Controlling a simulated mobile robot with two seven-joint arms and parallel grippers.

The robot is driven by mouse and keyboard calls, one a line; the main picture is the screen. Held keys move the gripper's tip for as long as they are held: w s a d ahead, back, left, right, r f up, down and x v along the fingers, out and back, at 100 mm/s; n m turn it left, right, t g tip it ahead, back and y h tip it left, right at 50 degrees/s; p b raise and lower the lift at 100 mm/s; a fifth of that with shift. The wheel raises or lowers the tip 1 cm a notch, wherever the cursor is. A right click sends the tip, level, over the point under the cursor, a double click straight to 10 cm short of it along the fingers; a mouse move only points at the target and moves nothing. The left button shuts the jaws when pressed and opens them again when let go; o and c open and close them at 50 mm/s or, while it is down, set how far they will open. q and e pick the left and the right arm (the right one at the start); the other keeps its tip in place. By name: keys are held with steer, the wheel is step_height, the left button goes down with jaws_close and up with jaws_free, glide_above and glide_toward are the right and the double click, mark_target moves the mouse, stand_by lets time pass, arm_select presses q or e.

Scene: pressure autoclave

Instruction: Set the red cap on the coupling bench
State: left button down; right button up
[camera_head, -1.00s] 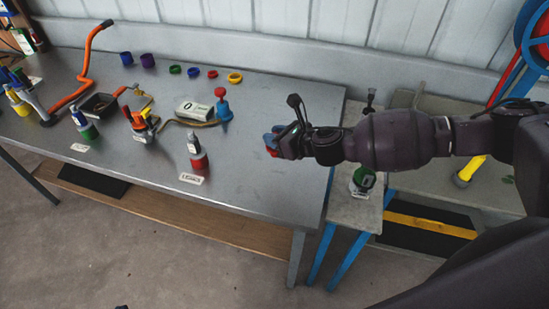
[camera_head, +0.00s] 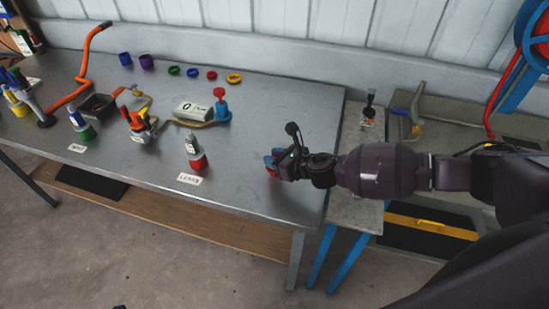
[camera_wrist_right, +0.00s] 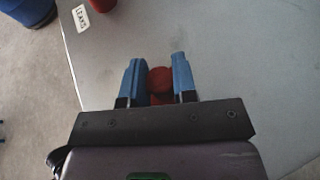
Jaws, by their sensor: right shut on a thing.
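My right gripper (camera_head: 269,163) reaches in from the right over the right end of the grey metal bench (camera_head: 285,105). Its blue fingers are shut on the red cap (camera_wrist_right: 160,80), which sits between them in the right wrist view. In the head view only a little red of the cap (camera_head: 271,172) shows at the fingers. The bench top lies beneath the cap; I cannot tell whether they touch. My left gripper is not in view.
A red-based bottle (camera_head: 195,153) with a "LEAKS" label (camera_head: 189,179) stands left of my gripper. A blue fitting with a red top (camera_head: 221,106) and a gauge box (camera_head: 193,110) are farther back. Coloured rings line the back. The bench around my gripper is clear.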

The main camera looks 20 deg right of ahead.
steer(key=shift+f, duration=0.2)
steer(key=o, duration=1)
steer(key=shift+c, duration=0.2)
steer(key=shift+r, duration=0.15)
steer(key=shift+s+d+r, duration=0.1)
steer(key=shift+s+d, duration=0.05)
steer(key=v, duration=1.1)
steer(key=shift+s+d, duration=0.15)
steer(key=shift+s, duration=0.1)
